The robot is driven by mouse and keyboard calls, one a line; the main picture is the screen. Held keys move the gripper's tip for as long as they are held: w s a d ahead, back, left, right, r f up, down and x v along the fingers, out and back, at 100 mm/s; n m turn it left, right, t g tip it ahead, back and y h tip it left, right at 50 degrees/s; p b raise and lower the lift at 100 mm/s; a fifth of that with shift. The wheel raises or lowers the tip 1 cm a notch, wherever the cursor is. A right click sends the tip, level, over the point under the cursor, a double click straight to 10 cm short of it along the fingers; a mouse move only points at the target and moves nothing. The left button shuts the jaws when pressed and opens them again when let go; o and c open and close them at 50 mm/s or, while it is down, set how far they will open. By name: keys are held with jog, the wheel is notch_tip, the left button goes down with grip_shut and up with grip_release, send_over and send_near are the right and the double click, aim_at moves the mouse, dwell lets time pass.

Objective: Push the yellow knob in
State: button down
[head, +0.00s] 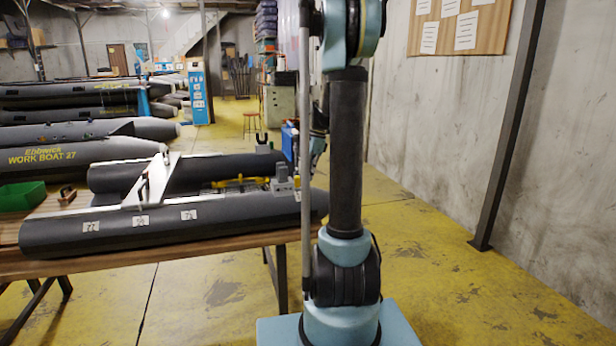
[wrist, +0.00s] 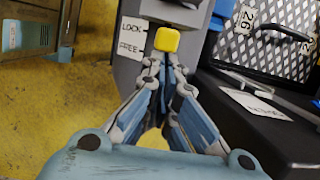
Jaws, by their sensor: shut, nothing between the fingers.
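The yellow knob (wrist: 167,39) shows in the wrist view, on a grey housing (wrist: 127,68) beside a white label that reads LOCK and FREE. My gripper (wrist: 165,62) is shut and empty, with its fingertips just below the knob in the picture. I cannot tell whether the tips touch the knob. In the head view the grey housing seems to be the small grey block (head: 285,183) at the right end of the boat on the table; the knob cannot be made out there, and my arm hides part of that area.
A dark inflatable boat (head: 160,229) with numbered tags lies on a wooden table (head: 150,262). A green bin (head: 22,196) stands at the left. In the wrist view, a black surface with a white label (wrist: 257,104) lies right of my gripper. Yellow floor is open at the right.

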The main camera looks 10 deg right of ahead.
jog(key=shift+d, duration=0.15)
jog(key=shift+w+d, duration=0.1)
jog(key=shift+d, duration=0.2)
jog(key=d, duration=0.1)
jog(key=d+r, duration=0.1)
jog(key=d, duration=0.1)
jog(key=shift+w+d, duration=0.2)
jog(key=shift+d, duration=0.05)
jog(key=v, duration=0.9)
jog(key=x, duration=1)
jog(key=shift+s+d, duration=0.1)
jog(key=shift+d, duration=0.05)
jog(key=shift+s+a, duration=0.15)
jog(key=shift+a, duration=1.85)
